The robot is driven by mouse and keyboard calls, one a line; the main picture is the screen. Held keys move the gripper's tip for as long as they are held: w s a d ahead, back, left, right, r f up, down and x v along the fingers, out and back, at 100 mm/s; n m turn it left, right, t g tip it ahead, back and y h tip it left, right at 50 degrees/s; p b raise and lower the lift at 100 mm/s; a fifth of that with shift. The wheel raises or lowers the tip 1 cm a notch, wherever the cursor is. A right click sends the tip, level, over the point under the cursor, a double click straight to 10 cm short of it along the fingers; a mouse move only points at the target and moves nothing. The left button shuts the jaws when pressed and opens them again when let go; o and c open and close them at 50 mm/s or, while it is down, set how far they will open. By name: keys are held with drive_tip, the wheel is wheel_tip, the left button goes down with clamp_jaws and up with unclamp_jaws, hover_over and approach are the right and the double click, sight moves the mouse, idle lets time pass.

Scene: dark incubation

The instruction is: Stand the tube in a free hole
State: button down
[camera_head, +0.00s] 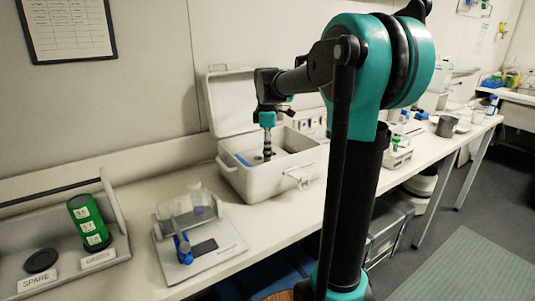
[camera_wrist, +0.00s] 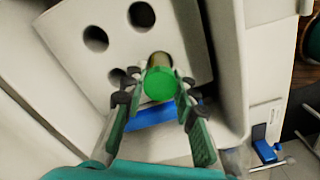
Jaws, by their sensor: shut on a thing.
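My gripper (camera_wrist: 159,87) is shut on a tube with a green cap (camera_wrist: 160,85). The tube is seen nearly end-on, with a little of its brownish body showing past the cap. Below it is a pale rack (camera_wrist: 70,65) with round dark holes. Two holes, one upper left (camera_wrist: 96,38) and one at the top (camera_wrist: 141,14), look empty. A third hole (camera_wrist: 117,77) is partly hidden by a finger. The tube's lower end is over or in a hole; I cannot tell which. In the head view, my gripper (camera_head: 267,142) points down inside the open white box (camera_head: 255,185).
The box's lid (camera_head: 235,103) stands open behind, and its walls surround the gripper. A blue piece (camera_wrist: 150,116) lies beside the rack. Left on the bench are a clear-covered device (camera_head: 190,230) and a tray with a green cylinder (camera_head: 88,222).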

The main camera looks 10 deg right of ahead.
drive_tip(key=shift+f, duration=0.35)
drive_tip(key=shift+f, duration=0.15)
drive_tip(key=c, duration=1.2)
unclamp_jaws()
wheel_tip(320, 180, up, 12)
drive_tip(key=shift+r, duration=0.2)
